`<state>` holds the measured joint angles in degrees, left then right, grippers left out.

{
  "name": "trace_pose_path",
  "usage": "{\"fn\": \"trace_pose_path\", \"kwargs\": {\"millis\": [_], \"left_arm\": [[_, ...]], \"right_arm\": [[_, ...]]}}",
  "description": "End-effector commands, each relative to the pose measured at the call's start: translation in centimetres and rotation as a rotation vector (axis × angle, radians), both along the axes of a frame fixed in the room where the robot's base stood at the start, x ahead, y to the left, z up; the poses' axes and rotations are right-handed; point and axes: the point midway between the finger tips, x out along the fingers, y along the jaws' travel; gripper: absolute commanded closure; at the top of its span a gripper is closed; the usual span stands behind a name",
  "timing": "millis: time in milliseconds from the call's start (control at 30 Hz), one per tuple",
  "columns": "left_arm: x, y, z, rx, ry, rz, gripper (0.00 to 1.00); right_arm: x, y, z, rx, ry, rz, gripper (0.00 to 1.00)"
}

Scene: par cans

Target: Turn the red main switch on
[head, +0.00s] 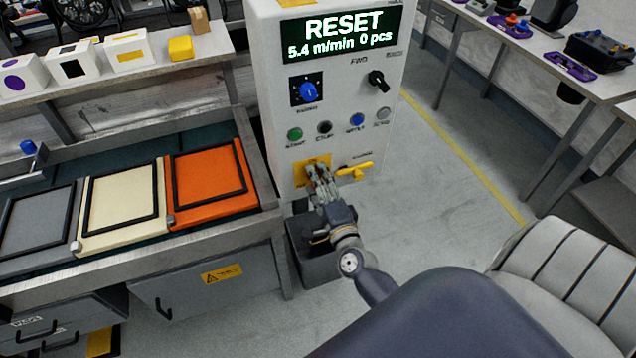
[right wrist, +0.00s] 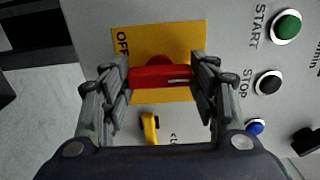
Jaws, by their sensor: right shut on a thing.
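The red main switch (right wrist: 160,76) sits on a yellow plate (right wrist: 125,45) marked OFF in the right wrist view. Its red handle lies level across that picture. My right gripper (right wrist: 160,80) is shut on the handle, with a finger at each end. In the head view my right gripper (head: 320,180) reaches the low part of the grey control panel (head: 345,125) and hides the red handle. The yellow plate (head: 318,160) shows behind the fingers. The panel's display (head: 341,32) is lit and reads RESET, 5.4 m/min, 0 pcs. My left gripper is not in view.
A yellow lever (head: 355,171) sticks out just right of my right gripper. Several push buttons (head: 325,128), a blue knob (head: 308,90) and a black selector (head: 378,80) are above. A conveyor with framed panels (head: 212,178) stands left.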

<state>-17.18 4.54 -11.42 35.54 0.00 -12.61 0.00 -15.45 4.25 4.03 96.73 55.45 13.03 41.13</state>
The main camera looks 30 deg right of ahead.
Motion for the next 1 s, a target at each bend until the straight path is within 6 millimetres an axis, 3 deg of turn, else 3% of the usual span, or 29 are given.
{"fn": "trace_pose_path", "kwargs": {"millis": [333,367,433,833,1000], "left_arm": [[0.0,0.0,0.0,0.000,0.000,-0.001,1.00],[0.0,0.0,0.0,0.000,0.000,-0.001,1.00],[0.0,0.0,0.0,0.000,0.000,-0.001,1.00],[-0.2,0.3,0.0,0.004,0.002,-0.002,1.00],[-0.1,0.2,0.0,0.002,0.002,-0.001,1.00]], "right_arm": [[0.0,0.0,0.0,0.008,-0.002,-0.001,0.69],[0.0,0.0,0.0,0.008,-0.002,-0.001,0.41],[0.0,0.0,0.0,0.008,-0.002,-0.001,0.25],[-0.2,0.1,0.0,0.005,0.000,0.000,0.25],[-2.0,0.5,-0.2,0.005,0.003,0.001,0.25]]}}
